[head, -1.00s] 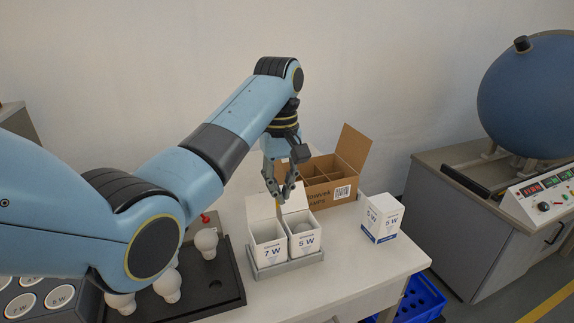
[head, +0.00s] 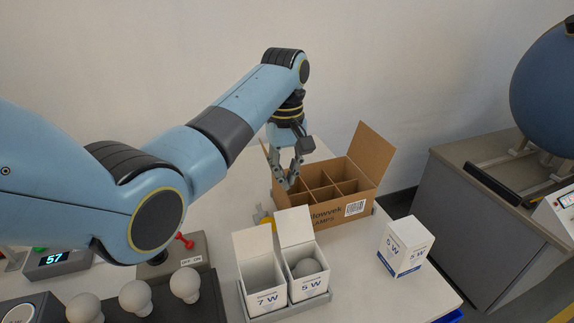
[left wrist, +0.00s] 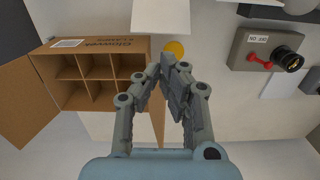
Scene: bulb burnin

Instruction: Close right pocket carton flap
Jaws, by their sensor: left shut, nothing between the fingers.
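Two white cartons stand side by side in a grey two-pocket tray (head: 290,309). The right pocket carton (head: 308,287), marked 5 W, has its flap (head: 295,226) standing upright at the back, and a round bulb (head: 306,268) shows inside. The left carton (head: 265,299), marked 7 W, also has its flap (head: 252,241) up. My left gripper (head: 291,184) is shut and empty, behind the cartons at the divided box's left side. Its fingertips show in the left wrist view (left wrist: 176,62), below a white panel (left wrist: 175,17), probably a carton flap. My right gripper is not in view.
An open brown divided box (head: 340,212) stands close beside my left gripper. A closed 5 W carton (head: 406,247) is at right. A yellow round thing (head: 262,216) lies behind the cartons. Several bulbs (head: 185,284) stand at left.

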